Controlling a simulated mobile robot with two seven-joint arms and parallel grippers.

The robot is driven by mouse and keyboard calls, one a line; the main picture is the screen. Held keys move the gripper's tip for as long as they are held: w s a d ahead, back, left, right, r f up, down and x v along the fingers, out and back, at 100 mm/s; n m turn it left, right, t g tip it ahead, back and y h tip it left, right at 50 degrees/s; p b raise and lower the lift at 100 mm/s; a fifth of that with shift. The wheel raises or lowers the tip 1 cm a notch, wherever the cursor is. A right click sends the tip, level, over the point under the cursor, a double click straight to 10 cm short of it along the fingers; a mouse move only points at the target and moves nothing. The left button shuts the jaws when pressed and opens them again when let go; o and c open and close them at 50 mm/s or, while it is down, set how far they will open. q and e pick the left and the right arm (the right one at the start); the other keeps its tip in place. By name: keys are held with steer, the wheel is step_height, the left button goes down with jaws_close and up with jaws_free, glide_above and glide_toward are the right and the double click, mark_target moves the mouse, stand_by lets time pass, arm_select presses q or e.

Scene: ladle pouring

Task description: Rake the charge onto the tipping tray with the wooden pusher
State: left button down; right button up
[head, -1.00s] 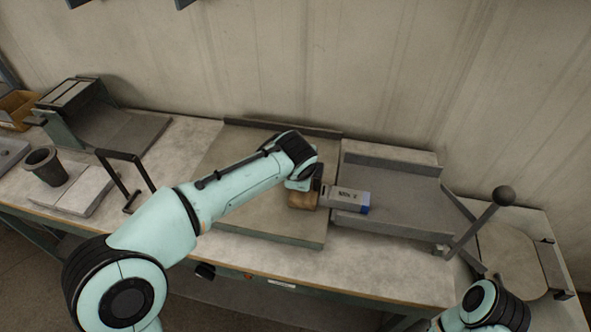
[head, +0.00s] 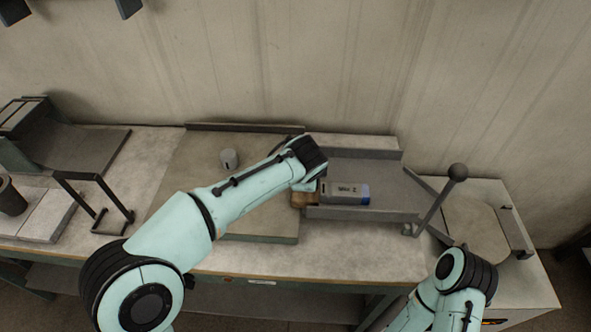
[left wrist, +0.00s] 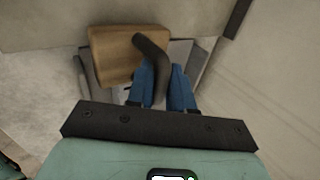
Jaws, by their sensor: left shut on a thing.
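The charge (head: 345,192), a grey labelled block with a blue right end, lies inside the near left part of the grey tipping tray (head: 375,172). The wooden pusher (head: 304,199) is at its left end, over the tray's left edge; contact is hard to tell. My left gripper (head: 309,184) is above the pusher. In the left wrist view, its blue fingers (left wrist: 165,88) are shut on the pusher's dark handle (left wrist: 150,60), with the wooden head (left wrist: 115,55) beyond. Only part of my right arm shows in the head view; its gripper is out of frame.
A ball-topped lever (head: 437,200) rises at the tray's right, beside a round plate (head: 470,228). A dark cup (head: 10,196) and a black bracket (head: 95,195) are at left.

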arm_select(q)
steer(key=shift+s+d+p, duration=0.1)
steer(key=shift+d+p, duration=0.65)
steer(key=shift+d, duration=1.7)
steer(key=shift+a, duration=0.85)
steer(key=shift+a+r, duration=0.15)
steer(key=shift+r, duration=0.1)
step_height(320, 180, up, 2)
steer(key=shift+a+r+p, duration=0.1)
steer(key=shift+r+p, duration=0.05)
steer(key=shift+p, duration=0.7)
steer(key=shift+a+r+p, duration=0.2)
steer(key=shift+r+p, duration=0.55)
steer(key=shift+r, duration=0.3)
steer(key=shift+a+r+p, duration=0.15)
steer(key=shift+r+p, duration=0.55)
steer(key=shift+r, duration=0.35)
arm_select(e)
steer(key=w+r, duration=0.3)
steer(key=r, duration=0.4)
